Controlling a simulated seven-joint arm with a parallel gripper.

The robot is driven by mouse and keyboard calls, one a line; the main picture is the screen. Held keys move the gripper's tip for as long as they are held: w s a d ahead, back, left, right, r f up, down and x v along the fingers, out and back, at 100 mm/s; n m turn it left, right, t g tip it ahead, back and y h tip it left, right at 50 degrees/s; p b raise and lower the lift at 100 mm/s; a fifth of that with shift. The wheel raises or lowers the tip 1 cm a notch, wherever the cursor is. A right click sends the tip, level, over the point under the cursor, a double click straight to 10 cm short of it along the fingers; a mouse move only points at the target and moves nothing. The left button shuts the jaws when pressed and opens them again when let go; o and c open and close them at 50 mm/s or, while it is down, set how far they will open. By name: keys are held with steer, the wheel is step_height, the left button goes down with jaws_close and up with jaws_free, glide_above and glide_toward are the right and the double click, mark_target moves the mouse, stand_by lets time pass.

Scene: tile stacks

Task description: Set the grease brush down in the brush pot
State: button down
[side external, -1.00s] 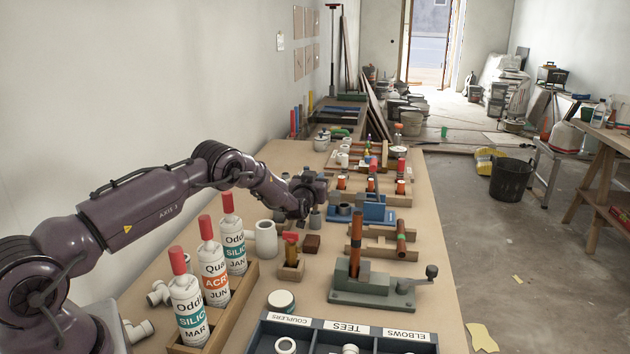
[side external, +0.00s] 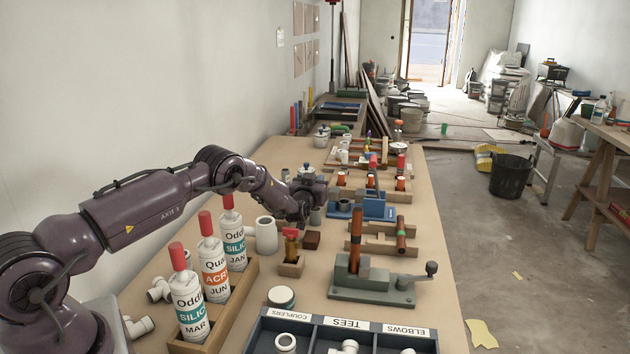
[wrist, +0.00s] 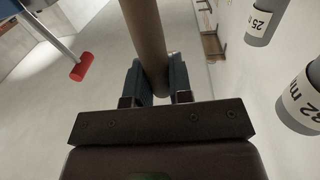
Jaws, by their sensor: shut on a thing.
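My gripper (wrist: 153,88) is shut on a plain tan round handle (wrist: 145,30), which I take for the grease brush; it runs up between the two fingers in the wrist view. Its bristle end is out of that view. In the side view my gripper (side external: 304,215) is low over the bench, behind a dark brown block, and the brush is too small and hidden to make out.
A white pipe fitting (side external: 266,234), the dark brown block (side external: 312,240) and a wooden holder (side external: 291,267) with a red-topped piece stand near the gripper. Sealant tubes (side external: 212,262) stand nearer the camera. A blue fixture (side external: 372,208) and a green vise (side external: 372,285) are to the right.

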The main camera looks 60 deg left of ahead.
steer(key=shift+f, duration=0.15)
steer(key=c, duration=0.9)
jaws_free()
steer(key=shift+c, duration=0.2)
steer(key=shift+r, duration=0.5)
step_height(320, 180, up, 3)
steer(key=shift+s+f, duration=0.15)
steer(key=shift+f, duration=0.05)
steer(key=s+d+r, duration=0.6)
steer(key=s+r, duration=0.3)
steer(key=s, duration=0.3)
steer(key=shift+d+r, duration=0.15)
steer(key=shift+d, duration=0.15)
